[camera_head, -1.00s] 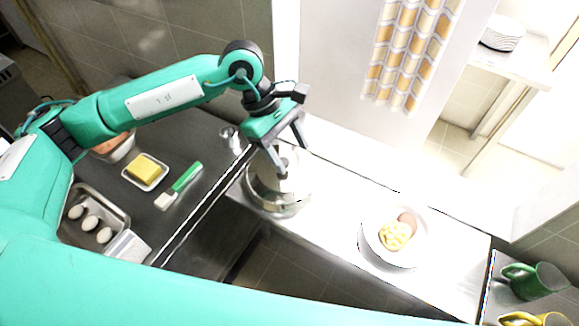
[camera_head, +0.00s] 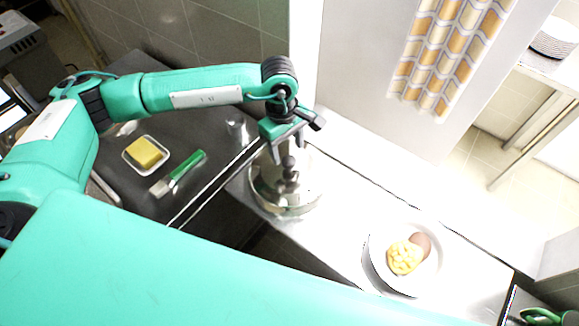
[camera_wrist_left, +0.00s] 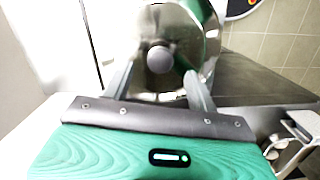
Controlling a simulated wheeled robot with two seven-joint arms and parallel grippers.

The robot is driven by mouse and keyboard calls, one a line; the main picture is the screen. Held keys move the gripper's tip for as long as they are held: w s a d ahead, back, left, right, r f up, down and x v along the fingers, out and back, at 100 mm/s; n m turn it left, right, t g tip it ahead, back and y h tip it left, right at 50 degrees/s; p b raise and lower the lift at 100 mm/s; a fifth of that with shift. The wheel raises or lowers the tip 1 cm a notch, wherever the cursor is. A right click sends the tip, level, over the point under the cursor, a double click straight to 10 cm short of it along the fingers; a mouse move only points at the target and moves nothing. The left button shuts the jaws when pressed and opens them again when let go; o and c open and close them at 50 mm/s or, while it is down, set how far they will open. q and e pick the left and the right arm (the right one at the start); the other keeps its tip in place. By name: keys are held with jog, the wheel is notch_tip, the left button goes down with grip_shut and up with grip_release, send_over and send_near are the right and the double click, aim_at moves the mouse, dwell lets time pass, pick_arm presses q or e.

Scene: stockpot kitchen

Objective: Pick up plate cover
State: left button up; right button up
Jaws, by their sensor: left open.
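The plate cover (camera_head: 285,191) is a shiny metal dome with a dark round knob on top. It stands on the white counter left of the plate of food. My left gripper (camera_head: 289,150) is open right above the cover, with its fingers pointing down toward the knob. In the left wrist view the cover (camera_wrist_left: 178,40) lies straight ahead, its knob (camera_wrist_left: 160,58) between the two open fingers (camera_wrist_left: 158,88). I cannot tell whether the fingers touch it. My right gripper is not in view.
A white plate (camera_head: 432,279) with food stands on the counter to the right. A butter dish (camera_head: 146,153), a green-handled brush (camera_head: 180,173) and a small metal cup (camera_head: 236,128) are on the dark counter at left. A green mug (camera_head: 545,315) is at the lower right corner.

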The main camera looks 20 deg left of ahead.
aim_at(289, 160)
pick_arm(q)
jog(key=shift+s+d+f+p, duration=0.15)
jog(key=shift+f+p, duration=0.65)
jog(key=shift+p, duration=0.05)
notch_tip(289, 160, down, 3)
jog(key=shift+d+f+p, duration=0.1)
jog(key=shift+d+p, duration=0.05)
jog(key=shift+p, duration=0.65)
jog(key=shift+f, duration=0.3)
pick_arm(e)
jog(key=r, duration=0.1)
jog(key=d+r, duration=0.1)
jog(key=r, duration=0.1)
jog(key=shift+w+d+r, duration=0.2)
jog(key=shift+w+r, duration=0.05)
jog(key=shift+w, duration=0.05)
pick_arm(q)
jog(key=shift+c, duration=0.5)
jog(key=c, duration=1.1)
jog(key=shift+c, duration=0.2)
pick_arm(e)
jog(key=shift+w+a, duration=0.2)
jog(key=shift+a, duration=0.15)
pick_arm(q)
jog(key=shift+r, duration=0.15)
